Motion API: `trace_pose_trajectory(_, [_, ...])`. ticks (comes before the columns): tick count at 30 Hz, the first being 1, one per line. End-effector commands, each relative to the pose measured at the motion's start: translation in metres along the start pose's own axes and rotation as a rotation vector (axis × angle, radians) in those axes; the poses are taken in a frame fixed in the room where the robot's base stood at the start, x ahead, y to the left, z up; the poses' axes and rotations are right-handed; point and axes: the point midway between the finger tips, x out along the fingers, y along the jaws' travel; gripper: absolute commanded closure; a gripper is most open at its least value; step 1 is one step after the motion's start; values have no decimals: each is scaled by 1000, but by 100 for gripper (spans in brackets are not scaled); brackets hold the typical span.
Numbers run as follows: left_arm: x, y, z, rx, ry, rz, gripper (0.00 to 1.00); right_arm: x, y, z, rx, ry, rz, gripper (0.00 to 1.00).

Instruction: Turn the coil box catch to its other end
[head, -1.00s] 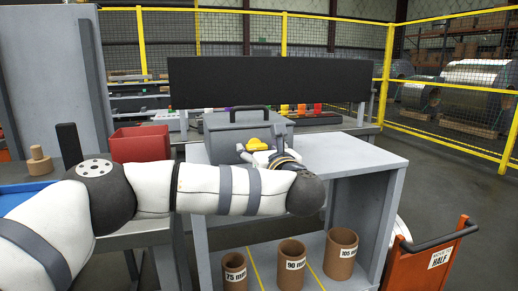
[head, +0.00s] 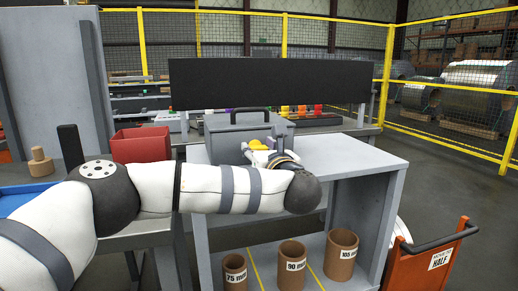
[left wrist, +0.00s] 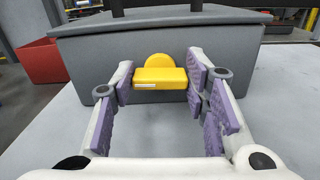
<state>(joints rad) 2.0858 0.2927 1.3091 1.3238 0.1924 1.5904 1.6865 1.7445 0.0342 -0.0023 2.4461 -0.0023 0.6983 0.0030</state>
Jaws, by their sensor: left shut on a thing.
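The grey coil box (head: 224,148) stands on the grey workbench with its black handle (head: 250,109) on top; its lid looks shut. The yellow catch (head: 257,144) is on the box's front face. In the left wrist view the catch (left wrist: 160,78) is a bar lying level, with a rounded part showing above it. My left gripper (head: 259,153) is in front of the box. In the left wrist view its purple-padded fingers (left wrist: 160,84) stand on either side of the bar and are shut on its two ends. My right gripper is not in view.
A red bin (head: 141,144) stands left of the box. The bench top (head: 350,153) is clear to the right. Several cardboard tubes (head: 291,256) stand on the shelf below. An orange cart (head: 435,258) is at the right.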

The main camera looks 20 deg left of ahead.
Motion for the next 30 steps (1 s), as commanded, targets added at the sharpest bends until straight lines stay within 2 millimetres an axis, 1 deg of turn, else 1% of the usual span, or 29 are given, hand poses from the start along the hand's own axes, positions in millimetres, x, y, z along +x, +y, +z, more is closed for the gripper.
trace_pose_trajectory(1, [0, 1, 3, 24, -3, 1, 86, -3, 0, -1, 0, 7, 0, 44])
trace_pose_trajectory(8, [-1, 0, 5, 204, -4, 1, 86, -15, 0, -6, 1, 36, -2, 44])
trace_pose_trajectory(18, [-1, -2, 4, 529, -3, 2, 86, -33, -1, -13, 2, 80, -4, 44])
trace_pose_trajectory(30, [-1, -3, 2, 909, -2, 2, 86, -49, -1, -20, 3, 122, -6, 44])
